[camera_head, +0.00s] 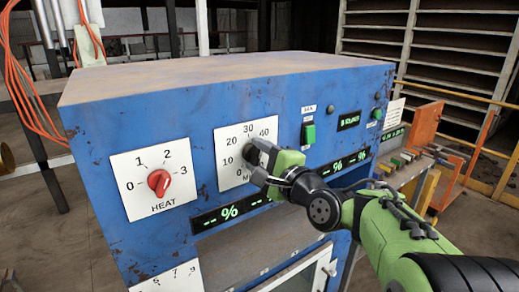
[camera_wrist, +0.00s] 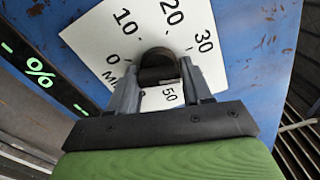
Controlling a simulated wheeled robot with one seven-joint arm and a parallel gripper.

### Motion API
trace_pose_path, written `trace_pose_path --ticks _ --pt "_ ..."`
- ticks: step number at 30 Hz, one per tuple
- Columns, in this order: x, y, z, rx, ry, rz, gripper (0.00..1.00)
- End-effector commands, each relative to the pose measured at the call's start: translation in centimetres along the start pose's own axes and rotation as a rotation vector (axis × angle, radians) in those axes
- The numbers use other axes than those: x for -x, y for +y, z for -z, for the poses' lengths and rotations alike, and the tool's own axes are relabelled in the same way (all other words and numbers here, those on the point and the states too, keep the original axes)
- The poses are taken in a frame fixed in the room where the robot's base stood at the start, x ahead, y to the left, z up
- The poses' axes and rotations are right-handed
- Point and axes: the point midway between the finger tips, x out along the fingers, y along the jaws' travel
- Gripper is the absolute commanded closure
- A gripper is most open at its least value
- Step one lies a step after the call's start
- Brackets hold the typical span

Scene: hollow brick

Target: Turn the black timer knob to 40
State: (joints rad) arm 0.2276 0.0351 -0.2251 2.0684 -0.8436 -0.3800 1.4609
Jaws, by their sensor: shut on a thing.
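The black timer knob (camera_head: 252,153) sits in the middle of a white dial plate (camera_head: 224,146) on the front of the blue box. In the head view, the plate shows 0, 10, 20, 30 and 40, and my gripper covers its lower right. My gripper (camera_head: 262,161) is shut on the knob. In the wrist view, the knob (camera_wrist: 158,60) lies between the two grey fingers of my gripper (camera_wrist: 158,76). There 0, 10, 20, 30 and 50 show, and 40 does not. I cannot tell where the knob's pointer is.
A red heat knob (camera_head: 159,182) on its own white plate is left of the timer. Green displays (camera_head: 230,212) run below the dial. A green switch (camera_head: 308,132) is to the right. A bench (camera_head: 414,165) with an orange frame stands right of the box.

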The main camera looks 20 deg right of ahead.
Motion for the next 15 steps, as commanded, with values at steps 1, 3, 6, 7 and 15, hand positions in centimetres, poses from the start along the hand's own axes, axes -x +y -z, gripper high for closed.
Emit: trace_pose_path --ticks 1,3,6,7,15 --pt "-0.01 0.00 0.00 -0.046 0.002 -0.008 0.81" --pt "-0.01 0.06 0.00 -0.112 0.003 -0.009 0.81" --pt "-0.02 0.10 -0.01 -0.204 0.003 -0.009 0.81" --pt "-0.02 0.14 -0.02 -0.232 0.003 -0.010 0.81" --pt "0.00 0.26 0.02 -0.435 0.005 -0.008 0.81"
